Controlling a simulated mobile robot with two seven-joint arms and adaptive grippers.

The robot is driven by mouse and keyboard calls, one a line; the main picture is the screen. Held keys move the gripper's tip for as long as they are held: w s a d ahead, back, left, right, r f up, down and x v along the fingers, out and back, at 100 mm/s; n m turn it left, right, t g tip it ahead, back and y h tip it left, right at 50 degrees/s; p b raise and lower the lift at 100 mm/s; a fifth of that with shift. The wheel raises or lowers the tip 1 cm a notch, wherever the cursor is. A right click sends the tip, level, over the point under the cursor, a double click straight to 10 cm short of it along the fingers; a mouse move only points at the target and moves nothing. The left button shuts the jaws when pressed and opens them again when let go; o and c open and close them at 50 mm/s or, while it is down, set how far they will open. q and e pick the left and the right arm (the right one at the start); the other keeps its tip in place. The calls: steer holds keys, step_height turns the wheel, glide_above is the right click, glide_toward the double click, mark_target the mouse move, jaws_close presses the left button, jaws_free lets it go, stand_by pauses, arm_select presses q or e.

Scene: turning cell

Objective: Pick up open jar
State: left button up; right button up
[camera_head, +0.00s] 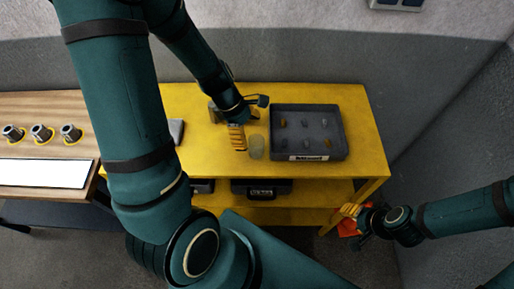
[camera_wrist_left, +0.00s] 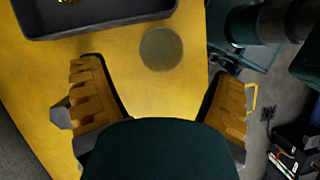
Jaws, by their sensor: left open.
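The open jar (camera_head: 257,147) is a small, clear, greyish vessel standing on the yellow table, just left of the grey tray. In the left wrist view the jar (camera_wrist_left: 161,48) shows from above as a round, see-through disc. My left gripper (camera_head: 238,137) is close beside the jar on its left side in the head view. In the left wrist view its two yellow-padded fingers (camera_wrist_left: 158,95) are wide apart with nothing between them, and the jar lies beyond the fingertips. My right gripper (camera_head: 351,212) is low at the right, away from the jar; its opening is unclear.
A grey labelled tray (camera_head: 337,130) with several small parts stands right of the jar. A grey object (camera_head: 176,131) lies at the table's left. A dark case (camera_head: 262,189) sits on the shelf below. A wooden bench (camera_head: 45,108) with metal parts stands at left.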

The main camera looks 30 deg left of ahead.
arm_select(q)
steer(key=shift+x, duration=1.2)
steer(key=b+x, duration=0.2)
steer(key=x, duration=0.3)
steer(key=shift+a+f, duration=0.15)
steer(key=shift+s, duration=0.1)
steer(key=c, duration=1.2)
